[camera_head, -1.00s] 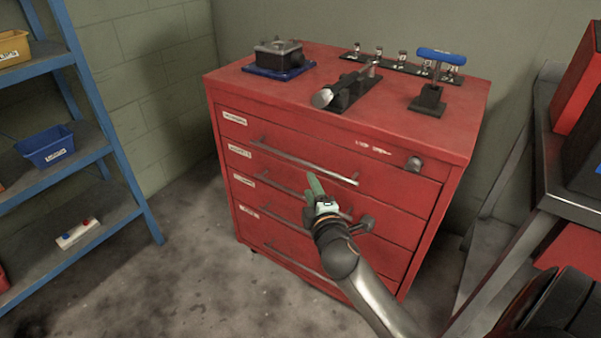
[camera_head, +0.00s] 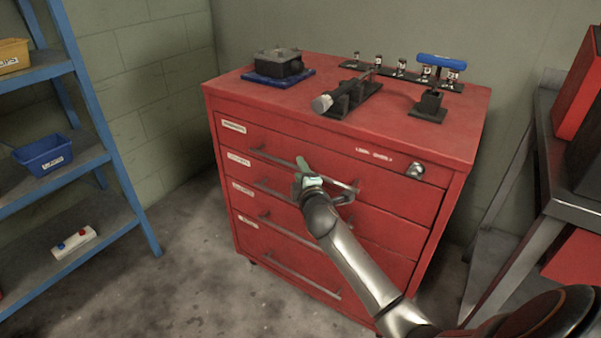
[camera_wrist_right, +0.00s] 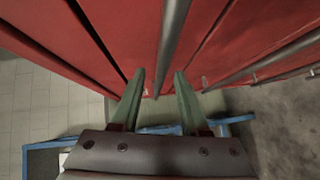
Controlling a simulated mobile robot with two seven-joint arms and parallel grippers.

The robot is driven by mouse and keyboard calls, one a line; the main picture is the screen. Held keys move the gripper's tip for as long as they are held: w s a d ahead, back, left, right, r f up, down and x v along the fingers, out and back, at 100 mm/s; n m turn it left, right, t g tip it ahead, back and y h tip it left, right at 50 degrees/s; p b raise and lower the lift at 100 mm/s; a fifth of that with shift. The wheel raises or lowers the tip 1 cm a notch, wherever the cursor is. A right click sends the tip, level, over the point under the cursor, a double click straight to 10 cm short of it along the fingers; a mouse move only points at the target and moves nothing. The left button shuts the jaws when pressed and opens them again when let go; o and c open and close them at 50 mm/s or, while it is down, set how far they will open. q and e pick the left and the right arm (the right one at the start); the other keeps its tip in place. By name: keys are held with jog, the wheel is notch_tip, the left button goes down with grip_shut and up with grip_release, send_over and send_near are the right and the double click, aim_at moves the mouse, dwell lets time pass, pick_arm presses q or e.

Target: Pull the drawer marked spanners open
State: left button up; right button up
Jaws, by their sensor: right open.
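A red drawer cabinet (camera_head: 420,205) has several shut drawers, each with a bar handle and a white label at its left. The label print is too blurred to tell which reads spanners. My right gripper (camera_head: 302,166), with green fingers, is at the top drawer's bar handle (camera_head: 275,157) and hides its middle. In the right wrist view the open fingers (camera_wrist_right: 159,74) point along the drawer fronts, and a bar handle (camera_wrist_right: 172,35) runs between the fingertips in the picture. I cannot tell whether the fingers touch it. My left gripper is not in view.
On the cabinet top are a dark block on a blue base (camera_head: 278,66), a black holder (camera_head: 350,97), a blue-handled tool (camera_head: 440,60) and a row of small items. A blue shelf (camera_head: 110,150) stands left, a grey bench (camera_head: 570,205) right. The floor before the cabinet is clear.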

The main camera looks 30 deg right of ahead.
grip_shut()
dwell(0.3)
dwell(1.1)
